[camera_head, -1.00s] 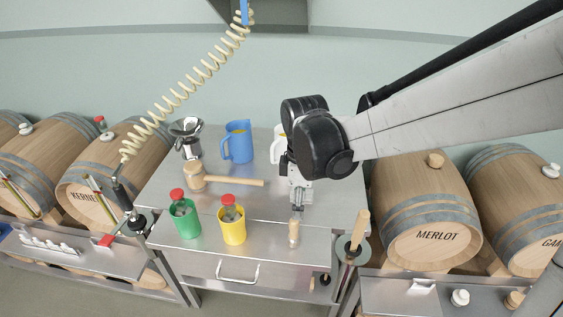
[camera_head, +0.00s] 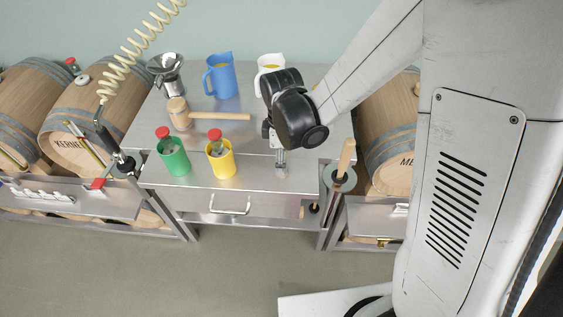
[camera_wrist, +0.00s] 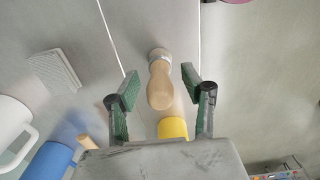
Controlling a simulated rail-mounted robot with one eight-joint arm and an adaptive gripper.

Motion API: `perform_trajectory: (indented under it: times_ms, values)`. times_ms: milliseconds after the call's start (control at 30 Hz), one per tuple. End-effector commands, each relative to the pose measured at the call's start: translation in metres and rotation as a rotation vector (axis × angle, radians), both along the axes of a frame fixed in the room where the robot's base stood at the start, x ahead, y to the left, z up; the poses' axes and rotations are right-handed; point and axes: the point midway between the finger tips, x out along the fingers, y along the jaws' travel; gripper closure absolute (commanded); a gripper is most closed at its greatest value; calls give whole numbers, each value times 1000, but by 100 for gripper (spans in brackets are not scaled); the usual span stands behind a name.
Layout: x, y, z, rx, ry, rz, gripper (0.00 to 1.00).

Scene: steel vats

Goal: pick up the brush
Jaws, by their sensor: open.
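The brush (camera_wrist: 160,84) has a pale wooden handle and a metal collar. In the wrist view it lies between the two green-padded fingers of my gripper (camera_wrist: 160,76), with a gap visible on each side. In the head view my gripper (camera_head: 281,163) points down over the front right of the steel table, and the brush is hidden there behind it. The fingers are open. I cannot tell exactly how high they are above the brush.
On the steel table (camera_head: 250,178) stand a green cup (camera_head: 174,158), a yellow cup (camera_head: 222,162), a mallet (camera_head: 215,116), a blue jug (camera_head: 222,78) and a white jug (camera_head: 270,63). A wooden-handled tool (camera_head: 346,158) stands at the right edge.

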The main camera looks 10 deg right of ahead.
Motion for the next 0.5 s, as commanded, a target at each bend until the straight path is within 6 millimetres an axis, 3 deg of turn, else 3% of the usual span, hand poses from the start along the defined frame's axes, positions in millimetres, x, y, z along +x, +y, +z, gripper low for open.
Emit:
perform_trajectory:
  times_ms: [167, 433, 500]
  values:
    - [0, 0, -11, 0, 0, 0, 57]
    - [0, 0, -12, 0, 0, 0, 57]
    - [0, 0, -12, 0, 0, 0, 66]
